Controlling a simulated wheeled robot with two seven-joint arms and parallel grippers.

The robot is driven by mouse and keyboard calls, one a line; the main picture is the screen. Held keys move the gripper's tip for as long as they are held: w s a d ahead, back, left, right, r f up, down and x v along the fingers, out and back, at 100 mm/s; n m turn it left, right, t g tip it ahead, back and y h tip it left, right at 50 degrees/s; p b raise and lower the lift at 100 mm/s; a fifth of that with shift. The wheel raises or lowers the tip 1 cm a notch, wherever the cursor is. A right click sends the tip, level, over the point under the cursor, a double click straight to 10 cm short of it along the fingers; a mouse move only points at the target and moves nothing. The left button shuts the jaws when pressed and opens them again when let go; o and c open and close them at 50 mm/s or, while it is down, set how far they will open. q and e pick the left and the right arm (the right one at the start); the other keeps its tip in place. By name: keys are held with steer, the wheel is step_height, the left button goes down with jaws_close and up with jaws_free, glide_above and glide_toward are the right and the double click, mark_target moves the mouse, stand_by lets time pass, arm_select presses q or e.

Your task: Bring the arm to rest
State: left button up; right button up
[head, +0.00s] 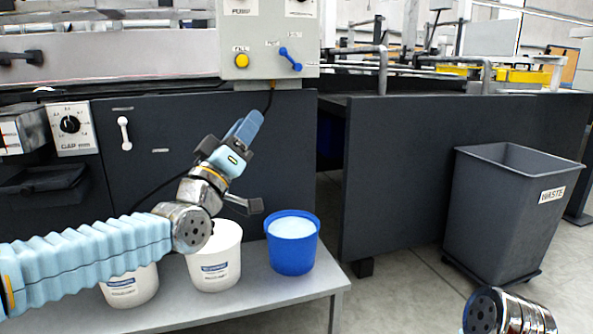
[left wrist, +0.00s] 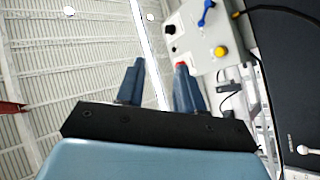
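My left arm comes in from the left in the head view, in front of the dark machine front. Its gripper (head: 247,126) points up and to the right, below the grey control box (head: 268,40). In the left wrist view the two blue fingers of this gripper (left wrist: 160,66) stand apart with nothing between them, so it is open and empty. That view looks up towards the ceiling, with the control box at the upper right. Of my right arm only a metal joint shows at the lower right of the head view; its gripper is out of view.
A grey bench (head: 275,296) holds white buckets (head: 215,268) and a blue bucket (head: 291,250) below the left arm. A grey waste bin (head: 505,210) stands at the right. The control box has a yellow button (head: 241,60) and a blue lever (head: 291,59).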

arm_select(q)
steer(key=w+f+n+g+y, duration=0.1)
steer(key=w+f+g+y, duration=0.15)
steer(key=f, duration=1.25)
steer(key=w+f+n+g+y, duration=0.1)
steer(key=w+f+g+y, duration=0.2)
steer(key=f, duration=1.2)
steer(key=s+f+g, duration=0.3)
steer(key=f+g, duration=0.1)
steer(key=f, duration=1)
steer(key=s+a+f+g, duration=0.1)
steer(key=s+f+g, duration=0.3)
steer(key=s+f, duration=0.55)
steer(key=s+f+g, duration=0.3)
steer(key=s+f, duration=0.3)
steer(key=f, duration=0.6)
steer(key=s+a+f+m+g+y, duration=0.15)
steer(key=s+f+g, duration=0.4)
steer(key=s, duration=0.75)
step_height(320, 180, up, 16)
steer(key=t+p, duration=0.1)
steer(key=p, duration=1.6)
steer(key=shift+s+p, duration=0.35)
steer(key=shift+s, duration=0.05)
steer(key=shift+d, duration=0.1)
